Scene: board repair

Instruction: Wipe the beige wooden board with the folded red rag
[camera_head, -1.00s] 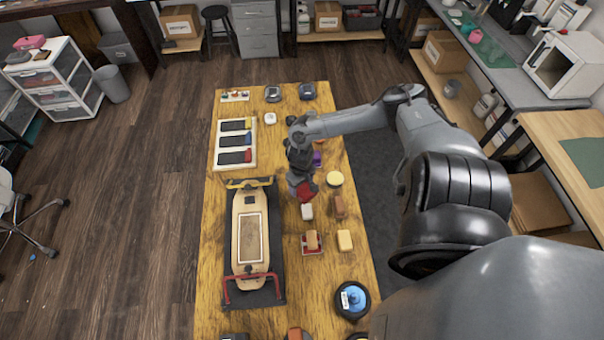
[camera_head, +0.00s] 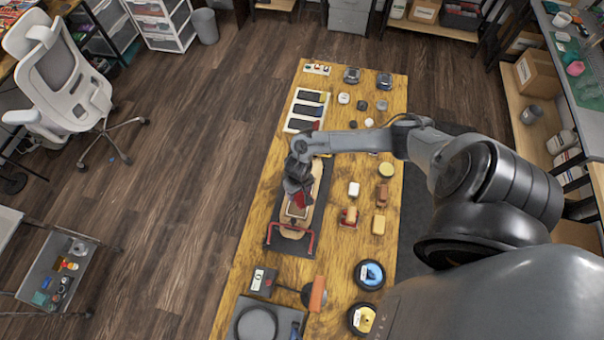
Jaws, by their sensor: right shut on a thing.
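The beige wooden board (camera_head: 316,187) lies lengthwise on a dark mat (camera_head: 280,240) on the wooden table, with a red clamp bar (camera_head: 291,231) across its near end. My right gripper (camera_head: 298,194) is over the board and shut on the folded red rag (camera_head: 300,201). The rag is at the pale framed rectangle on the board's top, which the gripper partly hides. I cannot tell whether the rag touches the board. My left gripper is not in view.
Small blocks and brushes (camera_head: 351,215) stand on the table right of the board. Round tins (camera_head: 369,274) and a dark disc-shaped tool (camera_head: 257,324) lie toward the near end. A tray of dark strips (camera_head: 307,109) is at the far end.

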